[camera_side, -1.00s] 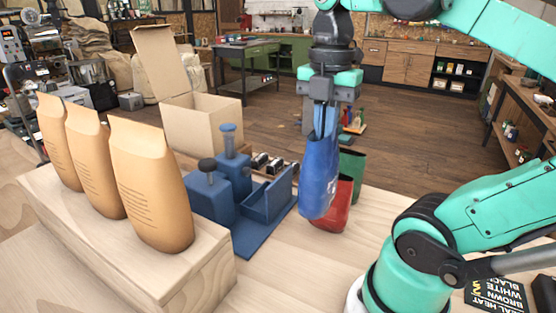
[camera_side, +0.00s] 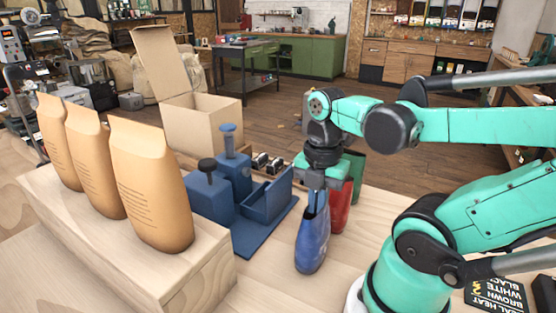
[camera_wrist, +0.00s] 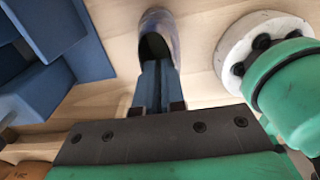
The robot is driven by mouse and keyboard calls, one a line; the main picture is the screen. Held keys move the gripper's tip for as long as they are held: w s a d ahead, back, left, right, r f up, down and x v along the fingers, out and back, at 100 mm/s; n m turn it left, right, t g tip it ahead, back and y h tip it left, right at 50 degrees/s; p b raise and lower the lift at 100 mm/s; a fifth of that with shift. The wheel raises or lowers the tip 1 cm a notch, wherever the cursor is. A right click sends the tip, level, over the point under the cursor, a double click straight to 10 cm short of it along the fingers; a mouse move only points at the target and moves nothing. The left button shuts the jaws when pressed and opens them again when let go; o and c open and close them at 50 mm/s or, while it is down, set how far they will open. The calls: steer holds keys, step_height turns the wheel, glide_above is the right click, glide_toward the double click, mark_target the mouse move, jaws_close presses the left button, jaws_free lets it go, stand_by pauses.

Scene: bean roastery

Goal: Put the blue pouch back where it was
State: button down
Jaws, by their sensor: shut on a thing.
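The blue pouch (camera_side: 311,245) hangs upright below my gripper (camera_side: 316,198) in the side view, low over the wooden table. I cannot tell whether its base touches the wood. My gripper is shut on the pouch's upper edge. In the wrist view, the fingers (camera_wrist: 157,85) reach to the pouch's dark open mouth, and the blue pouch (camera_wrist: 160,22) shows beyond them. A red pouch (camera_side: 340,210) and a green pouch (camera_side: 358,172) stand in a row behind the blue one, partly hidden by my arm.
A blue stand (camera_side: 260,228) with an upright tray and tamper-like tools is left of the pouches. Tan bags (camera_side: 150,190) stand on a wooden block (camera_side: 190,275) farther left. An open cardboard box (camera_side: 205,125) is behind. The table in front of the blue pouch is clear.

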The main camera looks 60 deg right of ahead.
steer(key=shift+f, duration=0.15)
steer(key=c, duration=1)
jaws_free()
steer(key=shift+o, duration=0.2)
step_height(320, 180, up, 12)
steer(key=w+a+f+m+t, duration=0.6)
steer(key=w+f+m, duration=0.3)
steer(key=m, duration=0.9)
steer(key=shift+w+a+t, duration=0.25)
steer(key=shift+w+t, duration=0.1)
steer(key=shift+t, duration=0.25)
